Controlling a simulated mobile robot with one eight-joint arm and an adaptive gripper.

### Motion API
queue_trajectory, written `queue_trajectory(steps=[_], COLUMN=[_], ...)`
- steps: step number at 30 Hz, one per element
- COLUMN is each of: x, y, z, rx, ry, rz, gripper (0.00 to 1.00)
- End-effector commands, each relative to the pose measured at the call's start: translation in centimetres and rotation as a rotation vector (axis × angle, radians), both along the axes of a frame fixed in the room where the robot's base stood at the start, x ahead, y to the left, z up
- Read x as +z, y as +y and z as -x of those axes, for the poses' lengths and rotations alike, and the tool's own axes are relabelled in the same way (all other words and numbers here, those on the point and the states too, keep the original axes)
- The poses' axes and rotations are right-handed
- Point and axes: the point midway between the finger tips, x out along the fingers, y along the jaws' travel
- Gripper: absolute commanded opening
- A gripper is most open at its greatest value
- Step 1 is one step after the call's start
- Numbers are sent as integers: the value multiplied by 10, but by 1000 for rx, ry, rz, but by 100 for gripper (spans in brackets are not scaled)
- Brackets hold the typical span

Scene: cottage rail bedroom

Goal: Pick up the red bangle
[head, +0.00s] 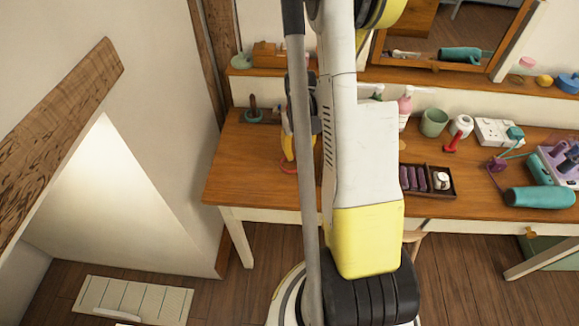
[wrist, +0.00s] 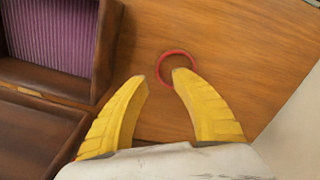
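The red bangle (head: 289,168) lies flat on the wooden desk (head: 240,170), at the foot of my gripper. In the wrist view the red bangle (wrist: 177,52) is a thin ring, partly covered by the right finger. My gripper (wrist: 161,77) is open, with its two yellow fingers apart and nothing between them that I can see held. The right fingertip overlaps the ring's inside and the left fingertip is outside it, to the left. I cannot tell whether either finger touches the bangle. In the head view my gripper (head: 288,150) is partly hidden behind my arm.
An open brown box with purple lining (wrist: 50,35) stands close left in the wrist view. A pale wall (wrist: 300,125) is at the right. In the head view a dark tray (head: 428,180), a teal hair dryer (head: 540,197) and a green cup (head: 433,122) are on the desk.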

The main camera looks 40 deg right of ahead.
Motion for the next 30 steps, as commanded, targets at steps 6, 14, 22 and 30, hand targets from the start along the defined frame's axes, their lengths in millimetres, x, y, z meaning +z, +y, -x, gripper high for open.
queue_trajectory(steps=[6,14,22,30], x=[-38,-42,-42,-42], y=[-1,-1,-1,-1], z=[1,1,1,1], rx=[0,0,0,0], ry=[-1,-2,-2,-2], rz=[0,0,0,0], gripper=[32,32,0,0])
